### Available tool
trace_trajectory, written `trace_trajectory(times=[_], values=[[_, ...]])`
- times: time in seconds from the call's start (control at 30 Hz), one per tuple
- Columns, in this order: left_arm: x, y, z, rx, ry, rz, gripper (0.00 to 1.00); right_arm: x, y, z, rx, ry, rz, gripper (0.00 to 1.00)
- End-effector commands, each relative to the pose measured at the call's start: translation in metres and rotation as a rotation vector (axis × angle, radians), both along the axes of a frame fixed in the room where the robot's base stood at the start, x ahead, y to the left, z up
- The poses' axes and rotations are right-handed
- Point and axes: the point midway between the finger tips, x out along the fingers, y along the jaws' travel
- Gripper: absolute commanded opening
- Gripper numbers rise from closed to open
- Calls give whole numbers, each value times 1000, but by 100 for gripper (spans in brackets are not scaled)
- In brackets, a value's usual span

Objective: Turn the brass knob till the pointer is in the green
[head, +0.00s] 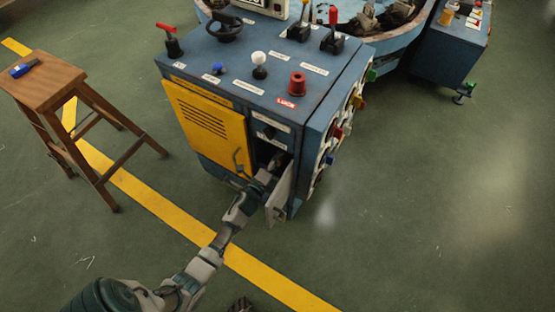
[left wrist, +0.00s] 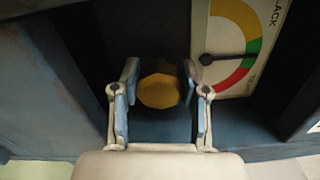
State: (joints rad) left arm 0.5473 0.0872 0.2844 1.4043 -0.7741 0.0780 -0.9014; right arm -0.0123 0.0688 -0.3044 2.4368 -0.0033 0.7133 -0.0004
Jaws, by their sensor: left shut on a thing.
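The brass knob (left wrist: 159,91) shows in the left wrist view between the two fingers of my left gripper (left wrist: 160,98), which is shut on it. Right of the knob is a dial (left wrist: 219,22) with yellow, green and red bands. Its black pointer (left wrist: 228,57) points right, with its end on the green band close to the red. In the head view my left gripper (head: 274,164) reaches into an open compartment of the blue console (head: 229,59), where the knob and dial are hidden.
A small hinged door (head: 280,194) stands open just right of my left forearm. A yellow louvred panel (head: 206,117) is to the left of the compartment. A wooden stool (head: 45,80) stands at the left. The floor at the right is clear.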

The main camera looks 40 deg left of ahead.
Motion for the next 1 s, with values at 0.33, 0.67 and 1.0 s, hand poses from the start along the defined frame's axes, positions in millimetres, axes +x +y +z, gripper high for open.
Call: trace_trajectory(times=[0.33, 0.67, 1.0], values=[[-1, -3, -4, -4, 6, -4, 70, 1, 0, -2, 0, 4, 0, 0], [-19, -6, -4, -3, 6, -2, 70, -2, -1, 1, 1, -5, -2, 0], [-90, -24, -6, -5, 8, -3, 70, -2, 0, 1, 0, -3, -1, 0]])
